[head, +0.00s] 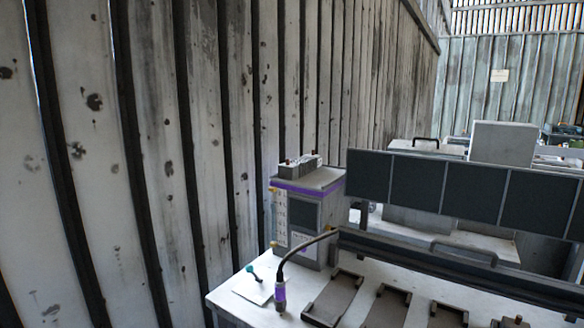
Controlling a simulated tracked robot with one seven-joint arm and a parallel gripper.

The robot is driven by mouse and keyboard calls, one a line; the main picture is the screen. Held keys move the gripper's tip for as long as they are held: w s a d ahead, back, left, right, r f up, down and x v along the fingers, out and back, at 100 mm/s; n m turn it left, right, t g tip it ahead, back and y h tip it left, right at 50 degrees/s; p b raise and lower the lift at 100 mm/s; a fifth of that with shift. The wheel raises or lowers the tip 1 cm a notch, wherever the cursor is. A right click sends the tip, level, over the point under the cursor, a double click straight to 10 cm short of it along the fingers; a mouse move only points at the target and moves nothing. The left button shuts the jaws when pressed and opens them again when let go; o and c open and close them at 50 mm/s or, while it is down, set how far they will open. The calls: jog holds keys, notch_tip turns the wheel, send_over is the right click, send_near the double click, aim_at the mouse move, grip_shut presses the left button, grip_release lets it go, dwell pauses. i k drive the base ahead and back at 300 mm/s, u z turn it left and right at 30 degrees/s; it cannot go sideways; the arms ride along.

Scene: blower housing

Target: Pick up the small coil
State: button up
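I cannot pick out a small coil for sure in the head view. A small grey block with brownish knobs (300,166) sits on top of a grey box with a purple band (308,215), but it is too small to tell what it is. My gripper is not in view.
A pale bench (232,306) carries dark flat trays (333,298) along its front. A black cable (290,255) bends down to a purple-banded end (280,297). A small teal-headed item (250,268) lies by a white sheet (254,287). Dark panels (420,184) stand behind; a plank wall (180,120) fills the left.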

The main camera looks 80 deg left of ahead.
aim_at(293, 170)
jog(key=u, duration=0.05)
jog(key=k, duration=1.4)
jog(key=z, duration=0.6)
jog(key=i, duration=0.05)
jog(key=u, duration=2.5)
jog(key=i, duration=1.65)
jog(key=z, duration=0.05)
